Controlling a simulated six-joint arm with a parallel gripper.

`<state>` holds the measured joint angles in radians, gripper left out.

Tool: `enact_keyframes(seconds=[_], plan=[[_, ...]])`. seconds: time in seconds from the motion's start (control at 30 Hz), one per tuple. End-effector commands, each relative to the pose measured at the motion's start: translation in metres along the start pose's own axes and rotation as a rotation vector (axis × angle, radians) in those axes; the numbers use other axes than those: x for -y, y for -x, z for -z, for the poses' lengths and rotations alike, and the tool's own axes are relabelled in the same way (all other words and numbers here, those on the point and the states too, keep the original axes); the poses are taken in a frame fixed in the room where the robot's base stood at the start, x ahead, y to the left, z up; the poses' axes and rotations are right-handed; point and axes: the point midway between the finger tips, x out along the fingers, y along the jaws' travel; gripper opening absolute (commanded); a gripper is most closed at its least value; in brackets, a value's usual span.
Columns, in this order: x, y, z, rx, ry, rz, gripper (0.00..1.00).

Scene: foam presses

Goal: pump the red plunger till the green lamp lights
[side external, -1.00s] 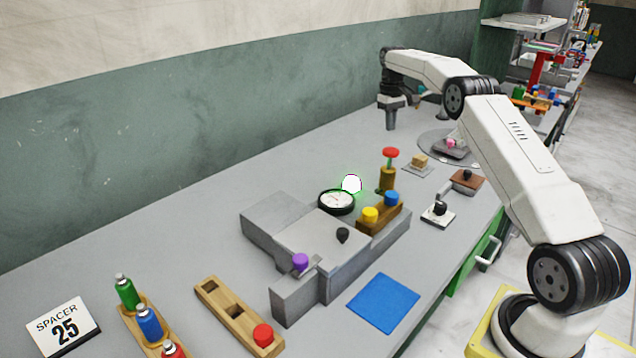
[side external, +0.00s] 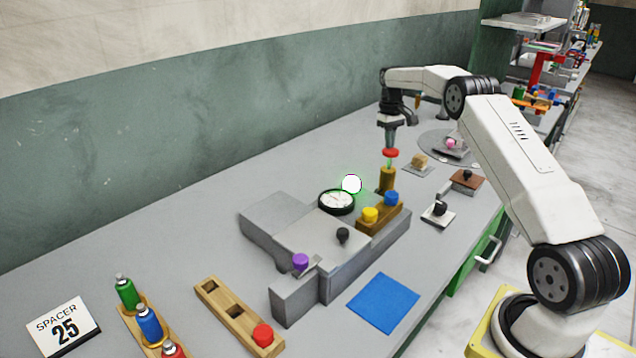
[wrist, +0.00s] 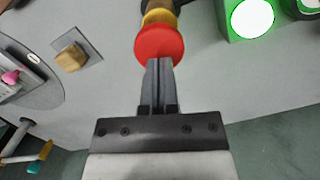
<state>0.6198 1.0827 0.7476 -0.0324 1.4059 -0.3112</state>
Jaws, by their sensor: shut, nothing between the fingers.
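The red plunger (side external: 390,153) stands up on a brass-coloured cylinder at the far right of the grey press; its round red cap also shows in the wrist view (wrist: 159,44). My gripper (side external: 391,142) points down just over the cap, fingers shut and empty. In the wrist view the fingertips (wrist: 159,62) overlap the cap's near edge; I cannot tell whether they touch it. The lamp (side external: 351,184) is bright white with a green glow around it, so it looks lit. It shows the same glow in the wrist view (wrist: 252,18).
A round gauge (side external: 336,202) sits beside the lamp. A wooden block with yellow and blue knobs (side external: 380,214) stands close in front of the plunger. A small wooden cube on a plate (side external: 419,161) is to its right. A blue mat (side external: 383,303) lies in front.

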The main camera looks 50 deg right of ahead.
Motion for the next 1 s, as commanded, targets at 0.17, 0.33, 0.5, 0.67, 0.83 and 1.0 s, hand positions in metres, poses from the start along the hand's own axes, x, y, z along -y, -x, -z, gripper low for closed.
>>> enact_keyframes(seconds=[0.17,0.33,0.5,0.67,0.83,1.0], plan=[[0.0,-0.002,0.0,0.001,0.0,0.0,0.0],[0.0,-0.013,0.001,0.002,0.0,0.001,0.0],[0.0,-0.028,0.002,0.003,0.0,0.001,0.0],[0.0,-0.042,0.004,0.004,0.0,0.001,0.0],[0.0,-0.042,0.004,0.003,0.0,0.001,0.0],[0.0,-0.042,0.006,0.002,0.0,0.001,0.0]])
